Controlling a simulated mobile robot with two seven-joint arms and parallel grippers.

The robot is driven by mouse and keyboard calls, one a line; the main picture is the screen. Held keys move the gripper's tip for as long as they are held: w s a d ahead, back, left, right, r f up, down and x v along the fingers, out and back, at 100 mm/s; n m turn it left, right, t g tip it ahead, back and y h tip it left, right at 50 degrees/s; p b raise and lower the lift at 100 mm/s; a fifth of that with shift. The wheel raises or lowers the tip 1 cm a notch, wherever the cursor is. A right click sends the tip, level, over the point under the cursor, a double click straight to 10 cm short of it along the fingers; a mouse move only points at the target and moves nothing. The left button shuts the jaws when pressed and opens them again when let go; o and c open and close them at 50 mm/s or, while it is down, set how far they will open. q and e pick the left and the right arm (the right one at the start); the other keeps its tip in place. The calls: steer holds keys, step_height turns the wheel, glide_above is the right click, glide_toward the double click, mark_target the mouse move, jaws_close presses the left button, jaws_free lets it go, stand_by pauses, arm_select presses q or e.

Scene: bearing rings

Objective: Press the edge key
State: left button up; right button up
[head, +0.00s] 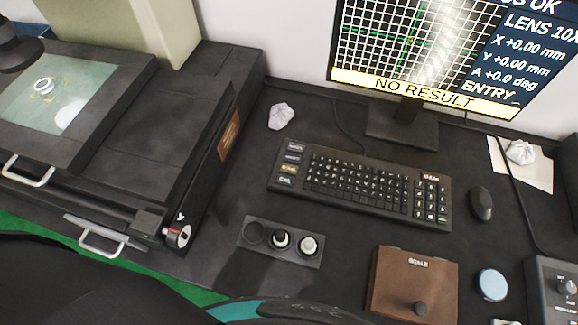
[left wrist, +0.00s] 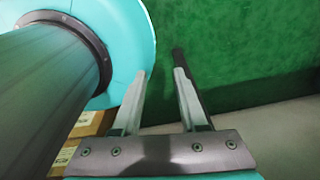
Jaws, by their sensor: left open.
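A black keyboard (head: 360,185) lies on the dark desk below the monitor. A column of larger coloured keys (head: 289,164) runs down its left end. Their small labels are too blurred for me to tell which one is the edge key. My left gripper (left wrist: 159,68) is open and empty in the left wrist view, with green floor and my own teal part behind it. Neither gripper shows in the head view; only a dark and teal part of my own body crosses its bottom edge.
The monitor (head: 420,50) reads "NO RESULT". A measuring stage (head: 60,85) stands at the left. A knob panel (head: 280,242) and a brown "SCALE" box (head: 412,285) lie in front of the keyboard. A mouse (head: 481,203) lies to its right, a crumpled tissue (head: 281,116) behind it.

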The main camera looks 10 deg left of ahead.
arm_select(q)
jaws_close()
stand_by(1.4)
